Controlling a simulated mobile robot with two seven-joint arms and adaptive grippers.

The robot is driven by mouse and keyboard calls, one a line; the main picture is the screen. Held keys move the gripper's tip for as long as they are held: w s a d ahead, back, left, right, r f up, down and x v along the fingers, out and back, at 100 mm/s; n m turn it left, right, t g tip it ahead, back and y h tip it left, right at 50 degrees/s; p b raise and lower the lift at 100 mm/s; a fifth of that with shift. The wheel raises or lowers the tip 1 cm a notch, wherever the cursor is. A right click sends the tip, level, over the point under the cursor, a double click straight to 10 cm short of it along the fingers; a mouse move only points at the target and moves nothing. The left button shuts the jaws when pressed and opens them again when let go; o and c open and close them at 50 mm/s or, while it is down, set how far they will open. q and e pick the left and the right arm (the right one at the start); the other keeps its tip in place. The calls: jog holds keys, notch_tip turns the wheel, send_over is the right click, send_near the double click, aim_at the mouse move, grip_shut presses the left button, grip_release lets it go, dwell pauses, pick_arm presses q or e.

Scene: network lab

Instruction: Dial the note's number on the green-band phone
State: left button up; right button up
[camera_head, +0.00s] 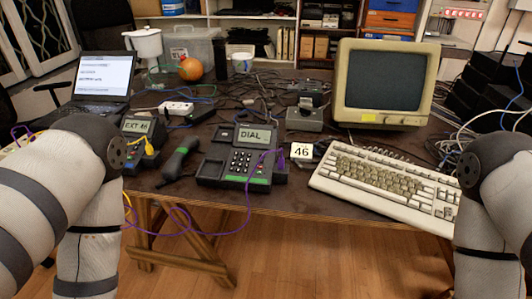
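The green-band phone (236,168) sits at the front middle of the table, with a green strip along its front edge. Its screen (254,136) reads "DIAL" and its dark keypad faces up. A dark handset (180,160) with a green band lies on the table, just left of the phone and off its base. A purple cable (249,190) runs by the phone and hangs over the front edge. My arms show at both sides, but neither gripper is in view.
Another phone (137,127) reading "EXT 46", with a yellow cable, stands left of the handset. A beige keyboard (385,180) lies right of the note, before a beige monitor (387,82). A laptop (104,78) is back left. Cables clutter the table's back.

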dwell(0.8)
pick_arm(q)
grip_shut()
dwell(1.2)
